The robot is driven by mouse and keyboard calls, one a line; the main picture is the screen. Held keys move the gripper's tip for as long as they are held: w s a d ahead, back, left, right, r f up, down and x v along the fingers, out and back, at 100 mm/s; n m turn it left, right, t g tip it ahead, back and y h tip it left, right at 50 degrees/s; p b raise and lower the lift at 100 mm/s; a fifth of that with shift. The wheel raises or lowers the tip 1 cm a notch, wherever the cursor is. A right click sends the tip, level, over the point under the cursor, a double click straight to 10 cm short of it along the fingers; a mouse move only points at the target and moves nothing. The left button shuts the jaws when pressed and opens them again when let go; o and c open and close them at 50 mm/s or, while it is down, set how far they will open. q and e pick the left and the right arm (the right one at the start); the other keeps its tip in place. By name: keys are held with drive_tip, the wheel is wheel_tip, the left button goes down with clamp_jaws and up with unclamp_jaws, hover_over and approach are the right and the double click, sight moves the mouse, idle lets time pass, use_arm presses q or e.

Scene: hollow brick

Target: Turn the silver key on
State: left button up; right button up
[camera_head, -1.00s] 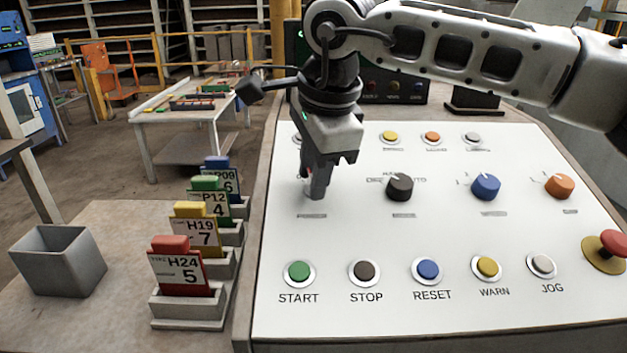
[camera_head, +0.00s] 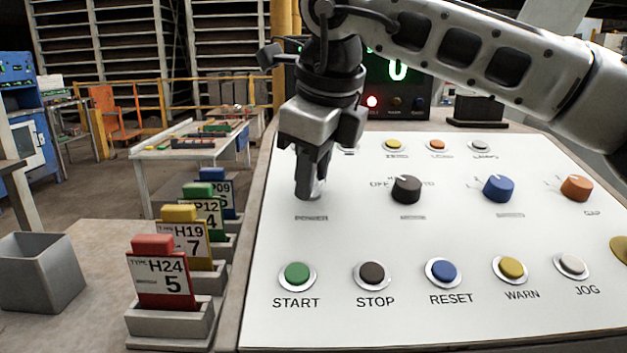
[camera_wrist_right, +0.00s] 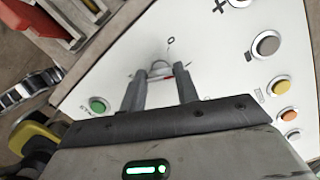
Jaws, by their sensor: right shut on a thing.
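My right gripper (camera_head: 310,192) points down onto the white control panel (camera_head: 345,230) at its left side, just above the POWER label. Its fingers are shut on the silver key, which they almost wholly hide in the head view. The key's exact angle is hard to tell. My left gripper is not in view.
Black (camera_head: 406,189), blue (camera_head: 499,189) and orange (camera_head: 577,188) knobs stand right of the gripper. A row of push buttons, including green START (camera_head: 297,274), lies nearer. Tagged cards stand left.

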drive_tip(key=shift+r+m, duration=0.1)
drive_tip(key=shift+m, duration=0.3)
drive_tip(key=o, duration=1)
drive_tip(key=p+v, duration=0.1)
drive_tip(key=v, duration=1.5)
drive_tip(key=shift+a, duration=0.1)
